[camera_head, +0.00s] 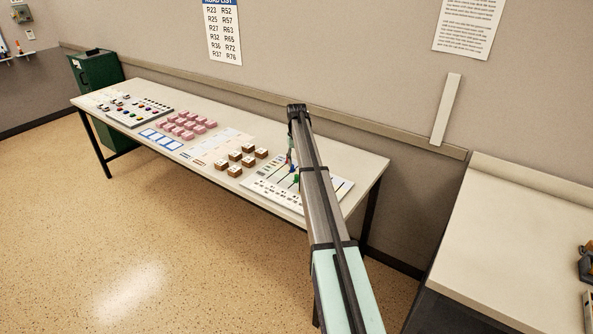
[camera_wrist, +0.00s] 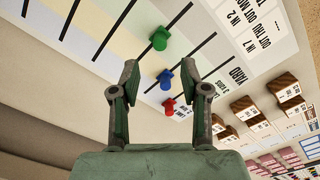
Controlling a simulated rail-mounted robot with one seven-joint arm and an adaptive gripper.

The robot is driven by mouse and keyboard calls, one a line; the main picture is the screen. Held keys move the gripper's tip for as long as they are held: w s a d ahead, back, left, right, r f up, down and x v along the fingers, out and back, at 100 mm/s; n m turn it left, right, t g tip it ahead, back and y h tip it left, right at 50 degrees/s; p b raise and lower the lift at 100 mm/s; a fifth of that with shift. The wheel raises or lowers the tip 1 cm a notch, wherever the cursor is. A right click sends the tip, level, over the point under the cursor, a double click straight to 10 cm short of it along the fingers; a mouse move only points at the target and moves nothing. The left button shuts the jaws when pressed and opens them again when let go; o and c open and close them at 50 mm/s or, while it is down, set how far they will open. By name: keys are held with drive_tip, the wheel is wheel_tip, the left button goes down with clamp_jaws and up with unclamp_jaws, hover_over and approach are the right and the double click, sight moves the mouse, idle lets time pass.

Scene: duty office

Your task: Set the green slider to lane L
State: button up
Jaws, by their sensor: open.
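The green slider (camera_wrist: 159,40) is a small rounded knob at the near end of a dark slot on a pale striped panel (camera_wrist: 120,25). A blue slider (camera_wrist: 165,78) and a red slider (camera_wrist: 169,106) sit below it in the wrist view. My gripper (camera_wrist: 160,70) is open over the panel; the blue slider shows between its fingers and the green slider shows just beyond the fingertips. Nothing is held, and I cannot tell the height gap. In the head view my arm covers much of the panel (camera_head: 259,187). I cannot make out a lane L mark.
Wooden blocks with white tops (camera_head: 235,171) stand left of the panel on the long table (camera_head: 362,167). Pink blocks (camera_head: 187,124) and a board of coloured knobs (camera_head: 140,111) lie farther left. A wall runs behind. A separate counter (camera_head: 530,235) stands at right.

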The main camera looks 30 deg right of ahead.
drive_tip(key=shift+r, duration=2.25)
